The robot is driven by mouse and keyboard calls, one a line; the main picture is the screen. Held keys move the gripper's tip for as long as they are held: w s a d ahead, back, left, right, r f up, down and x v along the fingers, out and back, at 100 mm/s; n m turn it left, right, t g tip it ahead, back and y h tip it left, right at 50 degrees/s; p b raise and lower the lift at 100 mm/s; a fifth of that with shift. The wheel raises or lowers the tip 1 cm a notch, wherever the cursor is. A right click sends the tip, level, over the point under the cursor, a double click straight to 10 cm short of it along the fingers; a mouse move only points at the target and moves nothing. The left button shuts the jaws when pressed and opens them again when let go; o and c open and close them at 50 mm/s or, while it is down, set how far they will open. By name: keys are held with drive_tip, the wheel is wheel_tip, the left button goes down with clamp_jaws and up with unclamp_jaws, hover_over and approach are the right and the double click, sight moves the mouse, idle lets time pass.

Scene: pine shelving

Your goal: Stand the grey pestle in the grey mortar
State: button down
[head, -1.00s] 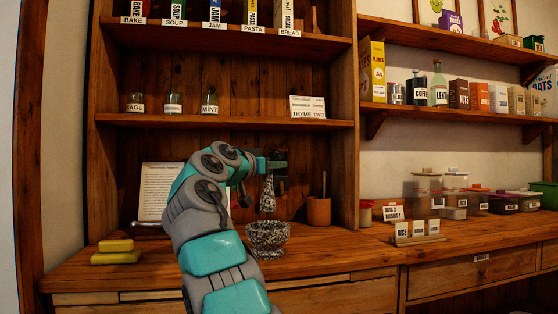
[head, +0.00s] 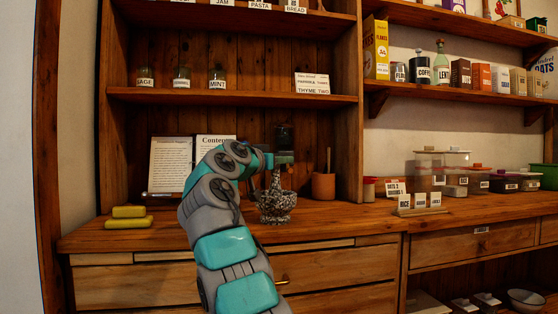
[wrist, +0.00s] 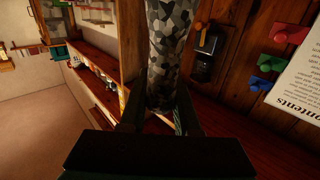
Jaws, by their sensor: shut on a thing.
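The grey speckled pestle (head: 275,181) is upright in the head view, directly above the grey speckled mortar (head: 276,208). Its lower end meets the line of the mortar's rim and is hidden there, so I cannot tell if it touches the bottom. My gripper (head: 282,159) is shut on the pestle's upper part. In the wrist view the pestle (wrist: 170,50) fills the top centre between the fingers of my gripper (wrist: 160,112). The mortar stands on the wooden counter and is not visible in the wrist view.
A wooden pot (head: 323,187) with a stick in it stands right of the mortar. Yellow blocks (head: 128,217) lie at the counter's left. Printed cards (head: 170,166) lean behind my arm. A label rack (head: 420,207) and containers stand at right. A shelf (head: 235,97) with jars is above.

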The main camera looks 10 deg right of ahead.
drive_tip(key=shift+f, duration=0.25)
drive_tip(key=c, duration=0.5)
unclamp_jaws()
drive_tip(key=shift+c, duration=0.2)
drive_tip(key=b+v, duration=0.3)
drive_tip(key=v, duration=0.4)
drive_tip(key=shift+s+a, duration=0.25)
drive_tip(key=shift+s, duration=0.1)
drive_tip(key=shift+a, duration=0.1)
